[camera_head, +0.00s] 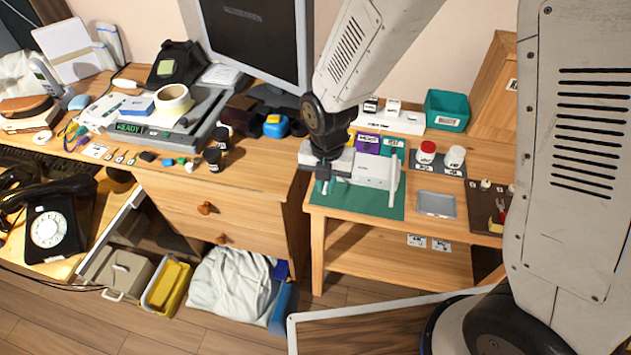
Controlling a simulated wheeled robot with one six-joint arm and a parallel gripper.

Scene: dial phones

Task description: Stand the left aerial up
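A small white box-shaped device (370,170) sits on the green mat (350,200) on the right-hand wooden table. A slim white upright-looking bar, seemingly an aerial (395,182), shows at its right end. The left end of the device is close to my gripper and partly covered by it, so I cannot make out the left aerial. My gripper (334,181) points down over the left part of the mat, beside the device's left end. The fingers are small and overlap the device in view. I cannot tell whether they touch it or how far apart they are.
A purple box (367,143) stands behind the device. Red-topped (426,153) and white (455,157) pots, a grey tray (436,204) and a teal bin (447,110) stand to the right. The monitor (252,38) and cluttered desk are left. The mat's front is clear.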

